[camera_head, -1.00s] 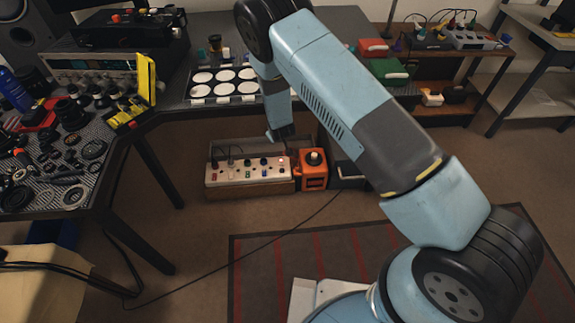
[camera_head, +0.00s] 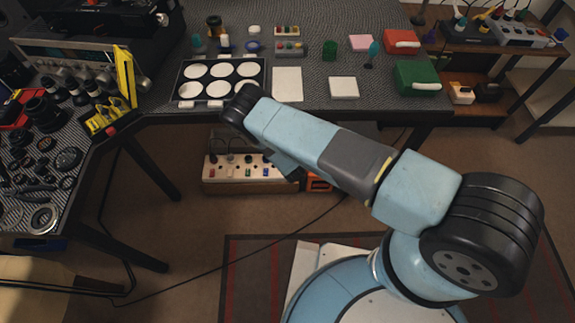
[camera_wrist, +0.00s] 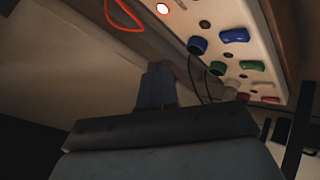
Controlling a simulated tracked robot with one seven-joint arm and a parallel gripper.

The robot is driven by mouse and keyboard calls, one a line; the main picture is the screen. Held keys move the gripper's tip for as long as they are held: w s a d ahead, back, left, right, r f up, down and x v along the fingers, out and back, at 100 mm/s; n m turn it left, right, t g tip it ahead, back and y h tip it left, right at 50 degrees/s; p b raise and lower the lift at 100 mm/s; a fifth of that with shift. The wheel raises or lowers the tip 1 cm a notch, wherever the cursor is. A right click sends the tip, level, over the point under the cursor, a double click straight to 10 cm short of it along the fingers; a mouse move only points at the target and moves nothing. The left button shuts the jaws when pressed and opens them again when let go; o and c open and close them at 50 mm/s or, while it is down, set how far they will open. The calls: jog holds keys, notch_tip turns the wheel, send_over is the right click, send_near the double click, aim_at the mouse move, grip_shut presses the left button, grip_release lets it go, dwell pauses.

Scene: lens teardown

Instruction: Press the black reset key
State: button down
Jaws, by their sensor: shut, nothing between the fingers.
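The white control panel (camera_head: 214,168) stands low, under the table's front edge, with coloured keys and knobs on its face. I cannot make out a black reset key for certain; the panel has small dark spots that are hard to read. My gripper (camera_wrist: 157,72) is shut and empty, beside the panel's lower left side in the wrist picture and apparently apart from its controls.
An orange box (camera_head: 318,181) is beside the panel, mostly behind my arm. A thin cable runs over the floor. The table (camera_head: 440,113) overhangs the panel, with a tray of white discs (camera_head: 181,88) and a green box (camera_head: 417,78) on top.

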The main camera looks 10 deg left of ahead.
jog(key=shift+w+d, duration=0.15)
jog(key=shift+f, duration=4.4)
jog(key=shift+f, duration=0.75)
jog(key=shift+r, duration=0.85)
jog(key=shift+r, duration=2.5)
